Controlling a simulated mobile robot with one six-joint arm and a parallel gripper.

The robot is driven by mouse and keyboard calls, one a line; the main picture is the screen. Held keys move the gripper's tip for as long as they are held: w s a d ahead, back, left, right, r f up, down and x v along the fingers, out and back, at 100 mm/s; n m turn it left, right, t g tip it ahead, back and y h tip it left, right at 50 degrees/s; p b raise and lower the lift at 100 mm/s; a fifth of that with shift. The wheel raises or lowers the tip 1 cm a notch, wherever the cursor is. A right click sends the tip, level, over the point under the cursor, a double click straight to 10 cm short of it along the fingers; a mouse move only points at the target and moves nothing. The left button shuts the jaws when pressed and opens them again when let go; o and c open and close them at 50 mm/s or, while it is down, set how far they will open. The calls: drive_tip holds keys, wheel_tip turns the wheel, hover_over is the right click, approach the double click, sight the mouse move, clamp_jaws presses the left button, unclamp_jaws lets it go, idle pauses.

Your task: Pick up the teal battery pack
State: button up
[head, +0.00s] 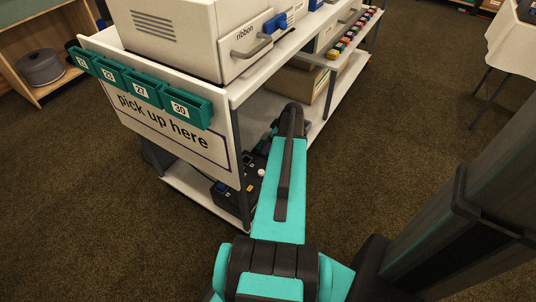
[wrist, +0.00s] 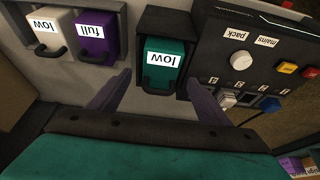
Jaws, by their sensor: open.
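The teal battery pack (wrist: 165,62) sits in a dark bay in the wrist view, with an upside-down "low" label and a dark handle on its near side. My gripper (wrist: 160,82) is open, its two purple fingers apart on either side of the pack's near end. Nothing is held between them. I cannot tell whether the fingers touch the pack or bay. In the head view, my arm hides the gripper and I cannot make out the teal pack.
A white pack (wrist: 46,30) labelled "low" and a purple pack (wrist: 96,36) labelled "full" stand left of it. A control panel (wrist: 262,50) with a knob and switches is to the right. The cart's lower shelf (head: 195,190) holds dark equipment; carpet (head: 420,150) lies open right.

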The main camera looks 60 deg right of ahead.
drive_tip(key=shift+b+x, duration=0.3)
drive_tip(key=shift+x, duration=1.35)
clamp_jaws()
